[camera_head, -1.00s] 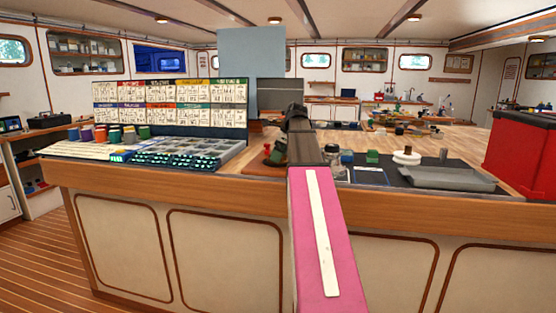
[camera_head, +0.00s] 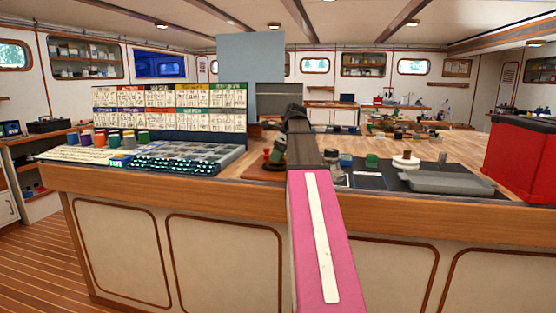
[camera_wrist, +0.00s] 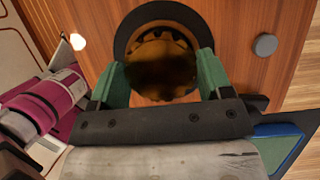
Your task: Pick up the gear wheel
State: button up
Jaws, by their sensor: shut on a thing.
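The gear wheel (camera_wrist: 165,50) is a round, brown-gold toothed wheel in the wrist view, with its middle in dark shadow. A black round rim (camera_wrist: 126,32) surrounds it; I cannot tell whether this is part of the wheel or a thing beneath it. My gripper (camera_wrist: 160,62) has green fingers, one on each side of the wheel, shut on it. A reddish-brown wooden surface lies behind the wheel.
On the bench a compartment tray (camera_head: 205,152) and colored pots (camera_head: 114,139) stand left of my arm. A grey tray (camera_head: 450,183), a white round part (camera_head: 405,161) and a green block (camera_head: 371,160) are right. A red box (camera_head: 525,160) stands at the far right.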

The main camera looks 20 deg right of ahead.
jog(key=r, duration=0.1)
jog(key=a+r, duration=0.1)
jog(key=r, duration=0.1)
jog(key=s+a+r, duration=0.1)
jog(key=a+r, duration=0.5)
jog(key=a, duration=0.4)
jog(key=shift+s+a, duration=0.15)
jog(key=shift+a, duration=0.05)
